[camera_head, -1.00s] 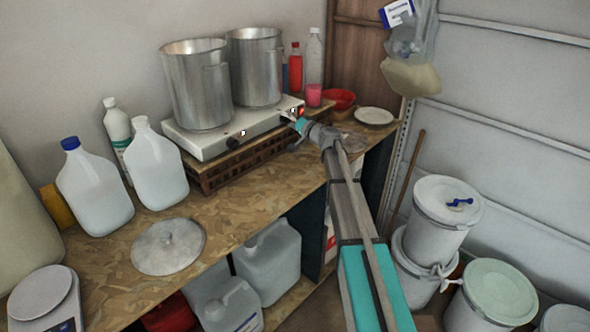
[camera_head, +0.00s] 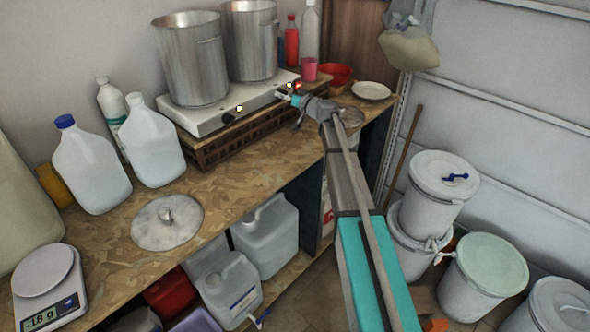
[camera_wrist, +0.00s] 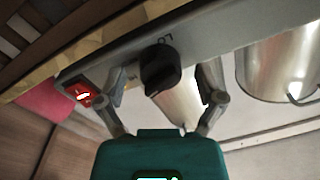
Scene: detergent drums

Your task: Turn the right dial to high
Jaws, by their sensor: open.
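The two-burner hot plate (camera_head: 210,122) is white with a grey front and stands on a slatted wooden stand. Its right dial (camera_wrist: 160,68) is a black knob, seen close in the wrist view, with partly hidden lettering beside it. My gripper (camera_wrist: 164,82) is open, with one finger on each side of this dial; I cannot tell whether they touch it. In the head view my gripper (camera_head: 297,99) is at the right end of the front and largely hides the dial. The left dial (camera_head: 229,118) is black and clear of my gripper. A lit red switch (camera_wrist: 84,94) is beside the right dial.
Two metal pots (camera_head: 192,60) stand on the hot plate. A pink cup (camera_head: 309,69), a red bowl (camera_head: 335,75) and a white plate (camera_head: 370,90) are near its right end. White jugs (camera_head: 92,165) and a round lid (camera_head: 167,222) are to the left.

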